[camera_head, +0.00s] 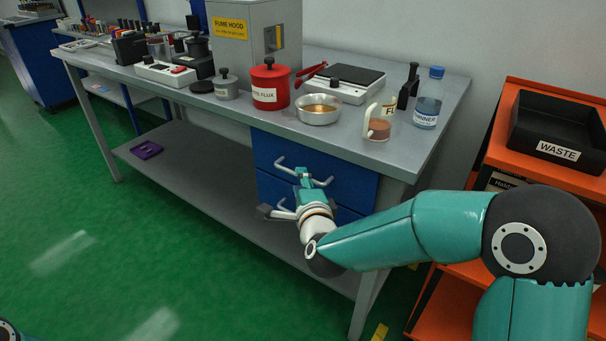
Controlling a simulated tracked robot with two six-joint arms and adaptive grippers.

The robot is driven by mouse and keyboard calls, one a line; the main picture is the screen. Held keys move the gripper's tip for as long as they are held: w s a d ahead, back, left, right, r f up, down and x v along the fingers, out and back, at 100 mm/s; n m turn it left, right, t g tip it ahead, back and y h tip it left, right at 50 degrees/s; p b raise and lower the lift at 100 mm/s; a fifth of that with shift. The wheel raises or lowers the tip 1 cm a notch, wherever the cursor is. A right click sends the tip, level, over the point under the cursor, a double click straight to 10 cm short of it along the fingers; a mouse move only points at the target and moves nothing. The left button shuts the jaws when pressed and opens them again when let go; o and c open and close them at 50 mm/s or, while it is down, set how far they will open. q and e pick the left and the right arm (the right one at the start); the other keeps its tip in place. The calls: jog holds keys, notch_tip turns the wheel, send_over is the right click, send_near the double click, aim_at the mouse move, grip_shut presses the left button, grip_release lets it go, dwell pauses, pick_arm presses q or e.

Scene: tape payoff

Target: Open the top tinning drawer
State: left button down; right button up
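The top drawer (350,181) has a blue front and sits under the right part of the grey workbench (215,103). Its front looks flush with the bench frame. Its pale bar handle (281,161) runs across the front. My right gripper (303,176) is at the middle of this handle, with the fingertips overlapping the bar. Whether the fingers are closed on it is too small to tell. A second blue drawer (347,216) lies below, its handle partly hidden by my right gripper and wrist. My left gripper is out of view.
On the bench above stand a red flux pot (270,90), a metal bowl (318,115), a scale (345,82) and a thinner bottle (428,104). An orange cart (487,157) with a black waste bin (556,128) stands right. The green floor at left is clear.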

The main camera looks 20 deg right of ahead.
jog(key=shift+w+d+f, duration=0.1)
jog(key=shift+w+f, duration=0.1)
jog(key=shift+w, duration=0.9)
jog(key=shift+w+d+f, duration=0.1)
jog(key=shift+w+f, duration=0.05)
jog(key=shift+w, duration=0.9)
grip_shut()
